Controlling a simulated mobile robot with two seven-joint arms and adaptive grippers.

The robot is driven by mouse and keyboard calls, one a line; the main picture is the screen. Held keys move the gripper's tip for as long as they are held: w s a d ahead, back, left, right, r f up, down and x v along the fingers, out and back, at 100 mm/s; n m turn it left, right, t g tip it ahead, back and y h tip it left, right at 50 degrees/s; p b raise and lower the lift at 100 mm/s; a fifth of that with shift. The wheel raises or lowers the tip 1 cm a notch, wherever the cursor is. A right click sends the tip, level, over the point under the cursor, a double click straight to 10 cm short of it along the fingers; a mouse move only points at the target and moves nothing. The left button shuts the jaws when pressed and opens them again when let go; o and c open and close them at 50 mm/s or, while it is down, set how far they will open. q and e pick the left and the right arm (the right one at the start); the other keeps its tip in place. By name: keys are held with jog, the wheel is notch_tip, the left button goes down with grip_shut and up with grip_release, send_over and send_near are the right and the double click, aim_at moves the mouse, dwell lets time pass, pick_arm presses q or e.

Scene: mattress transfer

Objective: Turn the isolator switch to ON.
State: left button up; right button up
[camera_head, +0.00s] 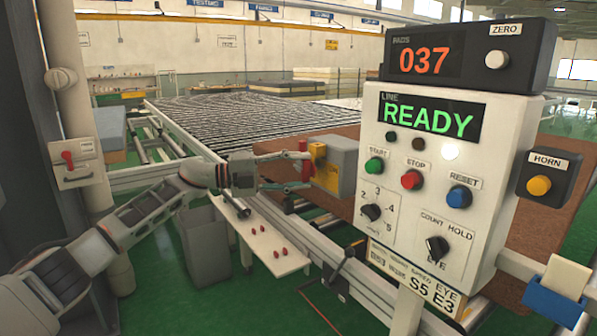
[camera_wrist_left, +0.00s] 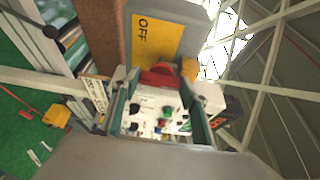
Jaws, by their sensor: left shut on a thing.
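The isolator is a grey box (camera_head: 343,160) with a yellow plate (camera_head: 326,174) beyond my left gripper, left of the control panel. Its red switch handle (camera_wrist_left: 160,78) shows in the left wrist view, in front of the yellow plate (camera_wrist_left: 168,35), which reads OFF. My left gripper (camera_head: 300,171) reaches the isolator from the left, its two fingers on either side of the red handle; it is shut on the handle. The fingers partly hide the handle in the head view, and I cannot tell its exact angle. I see no ON label. My right gripper is not in view.
The control panel (camera_head: 468,240) stands close at the right, showing READY, with a counter (camera_head: 520,60) reading 037 on top. A horn box (camera_head: 550,178) is beside it. A roller conveyor (camera_head: 230,125) runs behind. A grey bin (camera_head: 203,245) and white shelf (camera_head: 268,250) are below my left arm.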

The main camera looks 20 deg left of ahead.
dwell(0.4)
pick_arm(q)
jog(key=o, duration=1.1)
jog(key=v, duration=1.2)
jog(key=shift+d+f, duration=0.1)
